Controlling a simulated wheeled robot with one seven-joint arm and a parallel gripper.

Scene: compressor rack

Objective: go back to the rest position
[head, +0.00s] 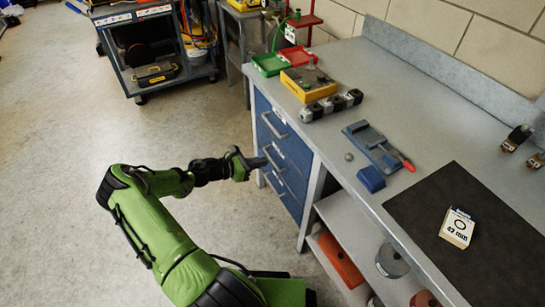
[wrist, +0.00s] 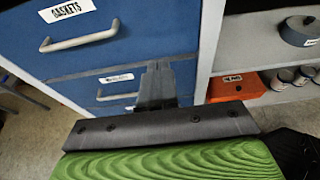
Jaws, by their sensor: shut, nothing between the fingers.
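My green arm reaches forward in the head view, and my gripper (head: 254,161) is held out in front of the blue drawer unit (head: 293,147) under the workbench. In the wrist view my gripper (wrist: 158,82) shows as grey fingers together, with nothing between them. Behind it are blue drawer fronts with light handles (wrist: 80,38). The upper drawer there carries a "GASKETS" label (wrist: 67,10). The drawers look shut. In the wrist view I cannot tell whether the fingertips touch the lower drawer front.
The bench top (head: 335,140) bears red and green trays, a yellow box (head: 308,82), a blue tool (head: 372,146), a blue block (head: 371,179) and a dark mat (head: 485,255) with a "47 mm" box (head: 457,227). An open shelf (head: 345,225) lies below. A cart (head: 155,50) stands behind; the floor (head: 60,130) at left is clear.

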